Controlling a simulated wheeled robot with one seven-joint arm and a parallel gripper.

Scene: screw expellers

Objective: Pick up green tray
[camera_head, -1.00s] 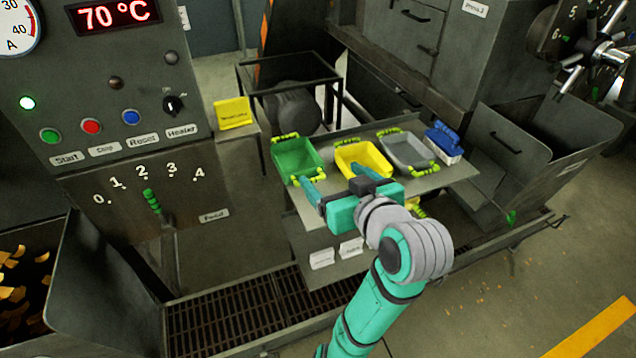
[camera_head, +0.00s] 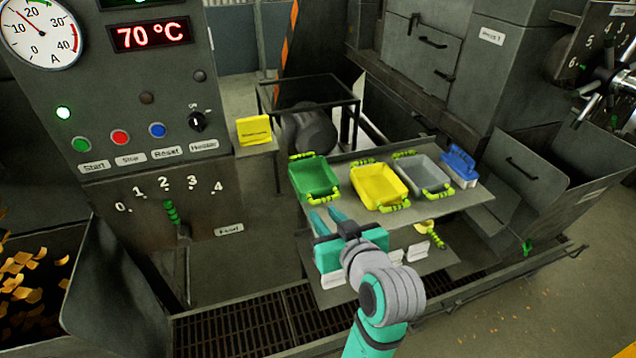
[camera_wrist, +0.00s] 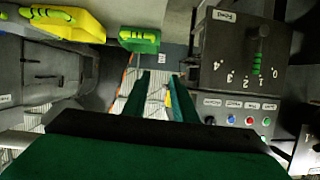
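The green tray (camera_head: 314,178) sits at the left end of the grey shelf, with yellow-green handles at its far and near ends. My gripper (camera_head: 324,217) is open and empty, in front of the green tray and apart from it. In the wrist view my two teal fingers (camera_wrist: 160,95) are spread with nothing between them. The green tray also shows in the wrist view (camera_wrist: 139,46), above and left of the fingers, seen from its side.
A yellow tray (camera_head: 378,184) and a grey tray (camera_head: 422,174) stand right of the green one. A blue brush (camera_head: 460,166) lies at the shelf's right end. The control panel (camera_head: 130,120) stands to the left. A scoop (camera_head: 430,230) lies on the lower shelf.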

